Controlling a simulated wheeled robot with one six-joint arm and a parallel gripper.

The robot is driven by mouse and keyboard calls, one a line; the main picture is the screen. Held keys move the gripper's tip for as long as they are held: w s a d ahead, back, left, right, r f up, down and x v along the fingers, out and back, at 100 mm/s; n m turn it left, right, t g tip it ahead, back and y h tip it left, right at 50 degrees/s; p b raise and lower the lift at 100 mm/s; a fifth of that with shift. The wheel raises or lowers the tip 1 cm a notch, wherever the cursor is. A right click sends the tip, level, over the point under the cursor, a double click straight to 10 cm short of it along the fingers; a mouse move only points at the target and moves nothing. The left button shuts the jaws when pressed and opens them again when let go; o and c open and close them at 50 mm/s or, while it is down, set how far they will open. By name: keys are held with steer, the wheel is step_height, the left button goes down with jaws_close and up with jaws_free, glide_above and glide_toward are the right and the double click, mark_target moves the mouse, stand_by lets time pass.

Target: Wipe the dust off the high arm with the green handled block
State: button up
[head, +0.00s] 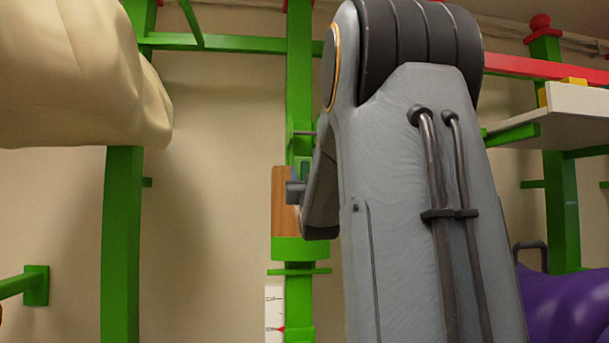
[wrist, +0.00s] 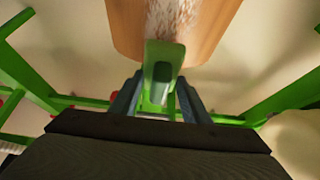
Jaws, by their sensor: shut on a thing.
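My gripper (wrist: 159,90) is shut on a green handle (wrist: 165,54), which stands upright between the two fingers in the wrist view. The handle's far end overlaps a wooden arm (wrist: 124,27) with a patch of whitish dust (wrist: 172,16) along its middle. I cannot tell whether the block touches the wood, and its wiping face is hidden. In the head view, a wooden piece (head: 283,205), seemingly the same arm, is on a green post, just left of my wrist. My arm hides much of the gripper there.
A cream saddle (head: 75,80) hangs at the upper left. A white shelf (head: 585,105) and a purple saddle (head: 565,305) are at the right. Green posts (head: 121,240) and rails surround the arm. A white marked strip (head: 274,312) is low on the middle post.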

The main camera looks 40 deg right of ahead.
steer(key=shift+w+d+b, duration=0.3)
steer(key=shift+w+d, duration=0.2)
steer(key=shift+w, duration=0.3)
steer(key=shift+s+f+b, duration=0.1)
steer(key=shift+f+b, duration=1.75)
steer(key=shift+b, duration=0.2)
step_height(320, 180, down, 13)
steer(key=b, duration=1.3)
steer(key=shift+f+b, duration=0.2)
steer(key=shift+b, duration=0.1)
steer(key=shift+r, duration=0.15)
steer(key=shift+r+p, duration=2.95)
steer(key=shift+r, duration=5.5)
